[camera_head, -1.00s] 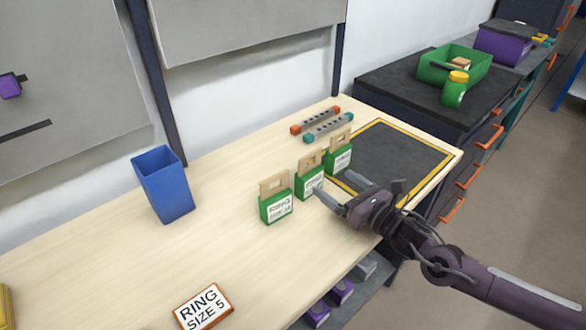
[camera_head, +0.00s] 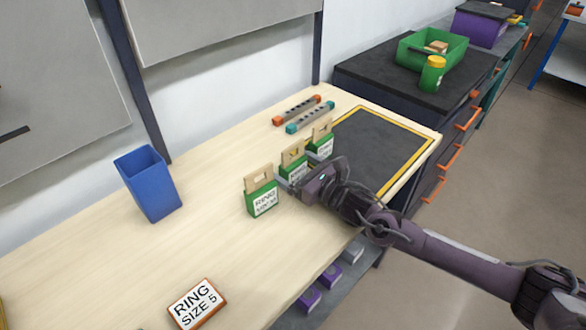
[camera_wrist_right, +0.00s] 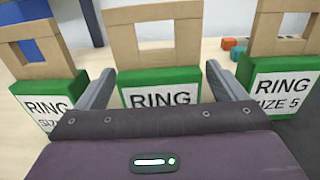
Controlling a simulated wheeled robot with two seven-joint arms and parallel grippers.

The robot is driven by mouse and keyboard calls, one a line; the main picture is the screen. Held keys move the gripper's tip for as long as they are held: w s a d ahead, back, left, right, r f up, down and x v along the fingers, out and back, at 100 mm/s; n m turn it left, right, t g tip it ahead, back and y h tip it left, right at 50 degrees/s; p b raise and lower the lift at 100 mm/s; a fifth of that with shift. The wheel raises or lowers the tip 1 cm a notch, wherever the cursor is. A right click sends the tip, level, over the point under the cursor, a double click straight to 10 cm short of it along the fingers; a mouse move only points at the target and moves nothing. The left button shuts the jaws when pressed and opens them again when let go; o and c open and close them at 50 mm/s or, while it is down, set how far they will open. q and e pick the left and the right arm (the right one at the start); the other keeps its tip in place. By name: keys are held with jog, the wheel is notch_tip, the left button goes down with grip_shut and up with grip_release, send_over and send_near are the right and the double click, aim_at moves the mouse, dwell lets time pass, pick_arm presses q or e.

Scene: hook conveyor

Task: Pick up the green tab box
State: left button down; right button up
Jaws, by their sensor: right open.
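Three green boxes with tan tab handles stand in a row on the wooden bench: a near-left one (camera_head: 261,200), a middle one (camera_head: 293,166) and a far-right one (camera_head: 320,146). Their white labels read RING. My right gripper (camera_head: 298,182) is at the middle box, partly covering it. In the right wrist view the open fingers stand on either side of the middle box (camera_wrist_right: 160,76), with its tab upright ahead. The right-hand box there (camera_wrist_right: 283,78) reads RING SIZE 5; the left-hand box (camera_wrist_right: 45,90) has its size partly hidden. My left gripper is not in view.
A RING SIZE 5 sign (camera_head: 197,304) lies at the bench front. A blue bin (camera_head: 149,184) stands at the left. Two slotted bars (camera_head: 310,117) and a yellow-edged black mat (camera_head: 385,145) lie beyond the boxes. A green tray (camera_head: 432,50) sits on the dark cabinet.

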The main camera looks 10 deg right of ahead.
jog(key=c, duration=1.1)
notch_tip(320, 180, up, 20)
jog(key=shift+r+b, duration=0.1)
jog(key=shift+b, duration=0.9)
